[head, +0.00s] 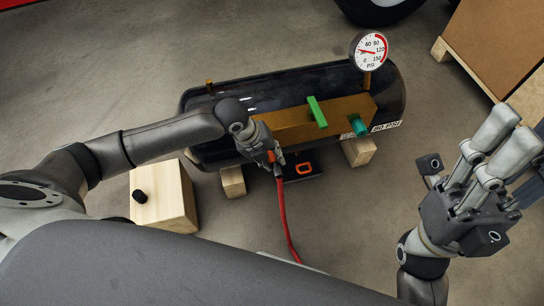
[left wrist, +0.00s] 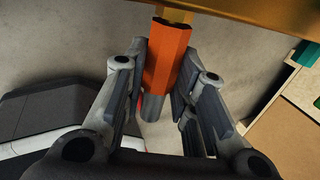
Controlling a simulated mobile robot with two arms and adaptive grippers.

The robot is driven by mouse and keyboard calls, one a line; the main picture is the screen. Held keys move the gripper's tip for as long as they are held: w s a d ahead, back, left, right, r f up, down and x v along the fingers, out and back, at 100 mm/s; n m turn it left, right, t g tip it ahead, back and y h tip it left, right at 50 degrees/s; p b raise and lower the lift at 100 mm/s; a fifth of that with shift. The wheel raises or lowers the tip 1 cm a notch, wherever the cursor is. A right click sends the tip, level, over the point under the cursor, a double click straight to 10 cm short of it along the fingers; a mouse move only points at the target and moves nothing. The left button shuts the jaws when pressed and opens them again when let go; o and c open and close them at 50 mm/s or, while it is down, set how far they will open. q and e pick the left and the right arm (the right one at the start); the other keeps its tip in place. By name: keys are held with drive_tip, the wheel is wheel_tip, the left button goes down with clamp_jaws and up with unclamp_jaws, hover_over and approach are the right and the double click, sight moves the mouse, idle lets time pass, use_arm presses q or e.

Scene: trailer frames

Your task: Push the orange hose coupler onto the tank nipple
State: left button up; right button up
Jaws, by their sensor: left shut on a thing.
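The orange hose coupler (left wrist: 166,58) is upright between the finger pads of my left gripper (left wrist: 158,75), which is shut on it. Its grey lower end (left wrist: 152,106) hangs below. Its top meets a short gold nipple (left wrist: 174,15) under the brass block; I cannot tell how far it is on. In the head view, my left gripper (head: 270,155) is at the front left of the brass block (head: 290,124) on the black tank (head: 390,95). The red hose (head: 283,215) runs down from it. My right gripper (head: 500,145) is raised at the right, away from the tank; its opening is unclear.
A gauge (head: 369,51) stands on the block, beside a green lever (head: 317,111) and a teal knob (head: 358,125). A wooden block with a black cap (head: 165,200) is at left. A brown carton (head: 500,45) is at upper right. Floor between the tank and my right gripper is clear.

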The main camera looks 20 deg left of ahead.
use_arm(q)
drive_tip(key=shift+w+a, duration=0.1)
drive_tip(key=shift+w, duration=0.05)
drive_tip(key=o, duration=1)
drive_tip(key=v, duration=1.2)
drive_tip(key=shift+w, duration=0.1)
